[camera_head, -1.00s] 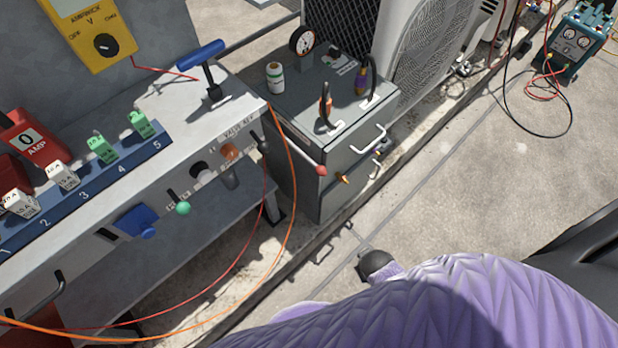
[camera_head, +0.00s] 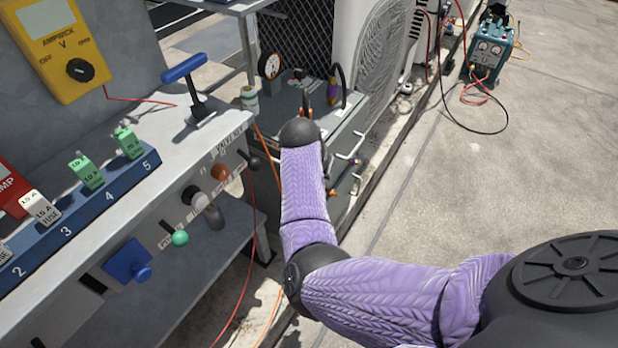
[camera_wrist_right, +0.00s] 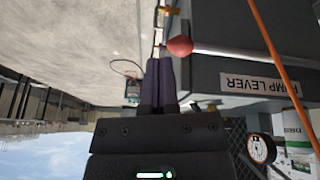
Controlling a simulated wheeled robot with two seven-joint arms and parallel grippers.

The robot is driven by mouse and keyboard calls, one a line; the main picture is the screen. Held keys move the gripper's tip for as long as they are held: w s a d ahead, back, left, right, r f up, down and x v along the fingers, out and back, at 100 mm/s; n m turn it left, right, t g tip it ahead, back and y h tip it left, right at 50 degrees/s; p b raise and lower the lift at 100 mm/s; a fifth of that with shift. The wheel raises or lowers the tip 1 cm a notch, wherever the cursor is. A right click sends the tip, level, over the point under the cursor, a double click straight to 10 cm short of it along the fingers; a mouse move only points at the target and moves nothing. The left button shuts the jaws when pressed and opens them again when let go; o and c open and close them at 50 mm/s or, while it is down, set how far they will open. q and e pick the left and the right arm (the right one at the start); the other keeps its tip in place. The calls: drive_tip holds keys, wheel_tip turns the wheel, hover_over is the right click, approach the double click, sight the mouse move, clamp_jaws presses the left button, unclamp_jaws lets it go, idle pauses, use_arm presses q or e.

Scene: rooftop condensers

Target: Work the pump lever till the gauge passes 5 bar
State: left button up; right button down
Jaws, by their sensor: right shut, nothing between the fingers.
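The pump lever's red ball knob (camera_wrist_right: 180,46) shows in the right wrist view, which is upside down, beside a grey cabinet face labelled PUMP LEVER (camera_wrist_right: 258,83). My right gripper (camera_wrist_right: 158,66) is shut and empty, its fingertips just beside the knob with a small apparent gap; I cannot tell if they touch. In the head view my right arm reaches over the grey cabinet (camera_head: 283,100) and hides the lever and the gripper. The round white gauge (camera_head: 270,66) stands on the cabinet's back left; it also shows in the wrist view (camera_wrist_right: 262,148). Its reading is too small to tell. My left gripper is out of view.
A bench on the left carries a blue T-handle (camera_head: 185,68), a yellow meter (camera_head: 55,45) and several fuses. An orange cable (camera_wrist_right: 270,80) hangs by the cabinet. A condenser (camera_head: 385,45) stands behind. The floor (camera_head: 440,190) at right is open.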

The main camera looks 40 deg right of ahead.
use_arm(q)
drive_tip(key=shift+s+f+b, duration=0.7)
drive_tip(key=shift+b, duration=0.05)
use_arm(e)
drive_tip(key=r+m, duration=0.1)
drive_tip(key=w+a+r+m+y, duration=0.1)
drive_tip(key=r, duration=0.1)
drive_tip(key=w+r+m, duration=0.1)
drive_tip(key=shift+a+r+g, duration=0.3)
drive_tip(key=shift+f, duration=0.1)
